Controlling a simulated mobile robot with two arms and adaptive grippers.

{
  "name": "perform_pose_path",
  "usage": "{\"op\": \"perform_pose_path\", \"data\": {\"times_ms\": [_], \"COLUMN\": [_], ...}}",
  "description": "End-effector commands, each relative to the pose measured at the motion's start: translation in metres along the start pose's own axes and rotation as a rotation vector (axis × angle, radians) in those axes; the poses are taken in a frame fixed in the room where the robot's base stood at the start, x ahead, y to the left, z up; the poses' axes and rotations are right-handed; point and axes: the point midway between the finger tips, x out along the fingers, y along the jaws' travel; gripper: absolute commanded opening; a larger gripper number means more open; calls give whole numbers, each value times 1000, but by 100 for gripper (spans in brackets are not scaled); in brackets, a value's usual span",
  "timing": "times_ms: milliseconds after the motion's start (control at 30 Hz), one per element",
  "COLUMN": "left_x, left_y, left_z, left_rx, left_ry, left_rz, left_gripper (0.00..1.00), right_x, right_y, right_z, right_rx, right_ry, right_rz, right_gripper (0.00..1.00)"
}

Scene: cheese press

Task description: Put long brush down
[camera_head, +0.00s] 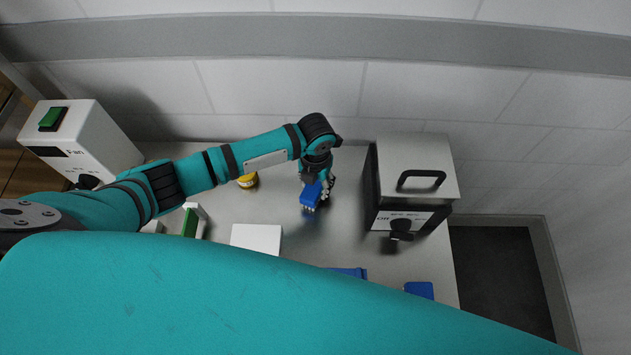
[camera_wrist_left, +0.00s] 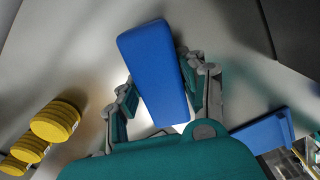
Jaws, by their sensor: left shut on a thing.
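My left gripper (camera_head: 315,190) is over the steel table, left of the box-shaped machine, in the head view. It is shut on a blue object, which I take to be the long brush (camera_head: 310,197). In the left wrist view the brush (camera_wrist_left: 155,62) shows as a long blue block between the fingers of the left gripper (camera_wrist_left: 163,95). I cannot tell whether the brush touches the table. My right gripper is not in view.
The black and steel machine (camera_head: 412,172) with a handle stands right of the gripper. A white block (camera_head: 257,239), a yellow round item (camera_head: 248,181) and blue items (camera_head: 418,290) are on the steel table (camera_head: 300,240). A white fan box (camera_head: 85,145) stands left. My teal arm hides the front.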

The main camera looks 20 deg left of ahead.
Motion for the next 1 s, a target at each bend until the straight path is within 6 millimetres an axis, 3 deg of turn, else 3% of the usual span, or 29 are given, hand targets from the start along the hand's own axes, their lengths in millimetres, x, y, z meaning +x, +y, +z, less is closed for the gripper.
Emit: {"op": "perform_pose_path", "data": {"times_ms": [167, 200, 367, 767, 1000], "left_x": [3, 4, 3, -7, -54], "left_y": [0, 0, 0, 1, 1], "left_z": [0, 0, 0, 1, 2], "left_rx": [0, 0, 0, 0, 1], "left_ry": [0, 0, 0, -2, -6], "left_rz": [1, 1, 1, 0, 0], "left_gripper": [16, 43, 64, 65, 65], "right_x": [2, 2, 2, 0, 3], "right_y": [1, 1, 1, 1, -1], "right_z": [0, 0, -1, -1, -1], "right_rx": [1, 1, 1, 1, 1], "right_ry": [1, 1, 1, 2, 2], "right_rz": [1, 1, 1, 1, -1], "right_gripper": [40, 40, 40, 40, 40]}}
